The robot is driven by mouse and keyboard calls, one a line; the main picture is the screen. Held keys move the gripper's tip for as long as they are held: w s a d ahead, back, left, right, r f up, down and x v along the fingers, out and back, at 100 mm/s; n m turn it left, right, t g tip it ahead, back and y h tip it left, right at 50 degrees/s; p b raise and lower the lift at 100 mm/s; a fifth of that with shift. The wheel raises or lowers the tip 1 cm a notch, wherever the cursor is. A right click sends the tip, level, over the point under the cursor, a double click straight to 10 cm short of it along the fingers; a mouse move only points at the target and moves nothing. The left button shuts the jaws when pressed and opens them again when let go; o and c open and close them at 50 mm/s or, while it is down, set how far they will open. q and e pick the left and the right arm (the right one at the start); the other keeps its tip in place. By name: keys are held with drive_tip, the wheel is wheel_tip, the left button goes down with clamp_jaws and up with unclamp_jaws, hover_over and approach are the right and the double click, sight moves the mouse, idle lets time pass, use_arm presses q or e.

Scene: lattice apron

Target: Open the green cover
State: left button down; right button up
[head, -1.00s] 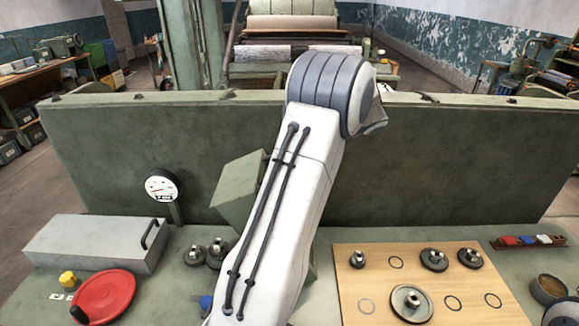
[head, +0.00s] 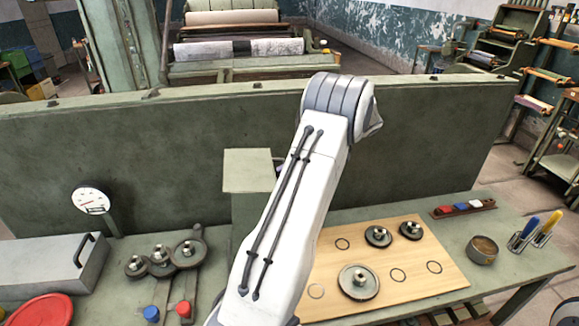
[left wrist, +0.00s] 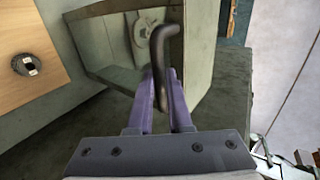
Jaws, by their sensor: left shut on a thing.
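The green cover (head: 249,170) is a boxy green shape in front of the long green panel, partly behind my left arm in the head view. Its pale face is uppermost, with a darker side below. In the left wrist view, green cover walls (left wrist: 105,45) surround a dark bent handle (left wrist: 172,40). My left gripper (left wrist: 163,85) has its two purple fingers on either side of this handle and is shut on it. In the head view my arm hides that gripper and the handle. My right gripper is not in view.
Meshed gears (head: 160,258) stand left of the cover, near blue (head: 151,314) and red (head: 184,309) knobs. A gauge (head: 91,199) and grey box (head: 50,262) are further left. A wooden board (head: 420,277) with gears lies right. The long green panel (head: 420,140) stands behind.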

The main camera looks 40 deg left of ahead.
use_arm(q)
drive_tip(key=shift+f, duration=0.3)
drive_tip(key=c, duration=0.8)
unclamp_jaws()
drive_tip(key=shift+w, duration=0.1)
drive_tip(key=shift+c, duration=0.2)
drive_tip(key=shift+r, duration=0.15)
drive_tip(key=p+v, duration=0.1)
drive_tip(key=v, duration=0.9)
drive_tip(key=shift+d, duration=0.2)
drive_tip(key=shift+w+d+r, duration=0.1)
drive_tip(key=shift+w+r, duration=0.05)
drive_tip(key=shift+w, duration=0.05)
